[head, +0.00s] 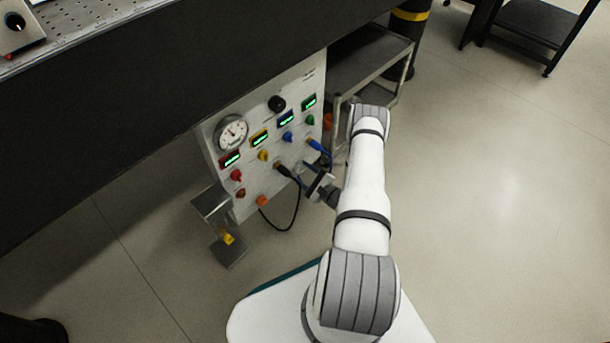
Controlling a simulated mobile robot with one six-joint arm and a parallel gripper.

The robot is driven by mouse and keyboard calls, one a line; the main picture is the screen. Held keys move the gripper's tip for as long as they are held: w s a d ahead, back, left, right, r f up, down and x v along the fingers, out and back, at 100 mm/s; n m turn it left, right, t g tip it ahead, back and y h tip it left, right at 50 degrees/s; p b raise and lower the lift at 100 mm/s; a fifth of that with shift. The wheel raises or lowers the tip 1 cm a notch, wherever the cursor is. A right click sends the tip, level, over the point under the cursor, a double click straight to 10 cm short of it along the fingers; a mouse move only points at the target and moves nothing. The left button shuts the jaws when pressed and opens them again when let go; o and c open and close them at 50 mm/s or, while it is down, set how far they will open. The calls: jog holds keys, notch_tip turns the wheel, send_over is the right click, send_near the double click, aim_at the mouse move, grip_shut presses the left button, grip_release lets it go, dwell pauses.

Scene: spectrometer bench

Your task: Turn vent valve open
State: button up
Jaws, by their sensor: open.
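A white upright panel (214,136) under the dark bench carries the controls. It has a round dial gauge (232,132), a black round knob (277,103), and a row of small knobs: red (237,175), yellow (263,155), blue (288,136) and green (310,120). The labels are too small to read, so I cannot tell which one is the vent valve. My gripper (314,183) is open, in front of the panel's lower right part, near the plugged-in cables. Its fingers are small and partly blurred into the cables. I see nothing held in it.
A blue plug (318,147) and a black cable (297,212) hang from the panel's lower sockets. A metal stand (212,203) is at the panel's left. A grey cart (371,62) stands behind on the right.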

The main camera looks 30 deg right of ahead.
jog(key=shift+c, duration=0.3)
jog(key=c, duration=0.9)
jog(key=shift+m, duration=0.3)
jog(key=m+b, duration=0.1)
jog(key=m, duration=0.6)
jog(key=shift+m, duration=0.4)
jog(key=m+b, duration=0.1)
jog(key=m, duration=0.3)
jog(key=shift+m, duration=0.3)
jog(key=shift+d+m+b, duration=0.1)
jog(key=shift+m+b, duration=0.2)
jog(key=shift+m, duration=2)
